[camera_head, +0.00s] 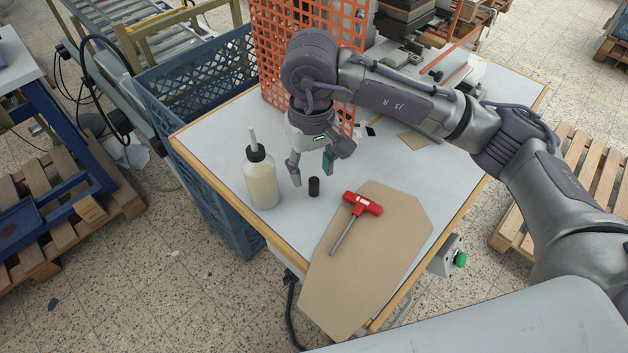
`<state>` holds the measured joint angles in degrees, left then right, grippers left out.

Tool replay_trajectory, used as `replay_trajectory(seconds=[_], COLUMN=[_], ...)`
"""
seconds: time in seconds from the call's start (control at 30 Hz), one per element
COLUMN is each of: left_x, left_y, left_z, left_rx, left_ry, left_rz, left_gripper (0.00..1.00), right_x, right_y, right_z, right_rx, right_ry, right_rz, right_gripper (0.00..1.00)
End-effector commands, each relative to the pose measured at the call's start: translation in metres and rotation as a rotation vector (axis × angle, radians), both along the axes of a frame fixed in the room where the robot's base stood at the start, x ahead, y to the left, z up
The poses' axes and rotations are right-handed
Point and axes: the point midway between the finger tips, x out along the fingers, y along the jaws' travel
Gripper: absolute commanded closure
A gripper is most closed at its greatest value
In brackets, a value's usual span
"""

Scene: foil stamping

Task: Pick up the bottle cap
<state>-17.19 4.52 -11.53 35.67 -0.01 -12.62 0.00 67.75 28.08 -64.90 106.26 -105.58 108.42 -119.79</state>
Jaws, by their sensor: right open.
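The bottle cap (314,187) is a small black cylinder standing on the pale table top. It is just to the right of a cream-coloured bottle (262,181) with a black collar and a pale nozzle. My right gripper (311,174) is open and points down, with its fingers close above and behind the cap. No contact between the fingers and the cap can be made out. My left gripper is not in view.
A red T-handle tool (357,208) lies on a brown cardboard sheet (345,275) at the table's front. An orange mesh guard (268,62) and a press stand behind. A blue crate (185,85) adjoins the left edge of the table (228,122).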

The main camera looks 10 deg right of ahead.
Motion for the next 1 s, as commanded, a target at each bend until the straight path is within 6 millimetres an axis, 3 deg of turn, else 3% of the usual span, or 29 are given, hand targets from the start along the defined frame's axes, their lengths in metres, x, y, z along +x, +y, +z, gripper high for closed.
replay_trajectory(seconds=[0.17,0.33,0.5,0.73,0.77,1.0], left_x=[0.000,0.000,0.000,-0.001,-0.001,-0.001], left_y=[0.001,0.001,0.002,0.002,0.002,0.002], left_z=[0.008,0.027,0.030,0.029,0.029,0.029], left_rx=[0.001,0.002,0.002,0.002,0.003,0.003], left_ry=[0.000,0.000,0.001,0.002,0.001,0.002], left_rz=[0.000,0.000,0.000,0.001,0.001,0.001], left_gripper=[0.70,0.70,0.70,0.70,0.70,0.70], right_x=[0.001,0.006,0.006,0.007,0.007,0.007], right_y=[-0.002,-0.006,-0.006,-0.005,-0.005,-0.005], right_z=[-0.010,-0.034,-0.054,-0.057,-0.057,-0.057], right_rx=[-0.001,-0.001,0.000,0.000,0.000,0.000], right_ry=[0.003,0.006,0.001,-0.002,-0.002,-0.002], right_rz=[-0.002,-0.003,-0.002,-0.001,-0.001,-0.001], right_gripper=[0.48,0.48,0.48,0.48,0.50,0.90])
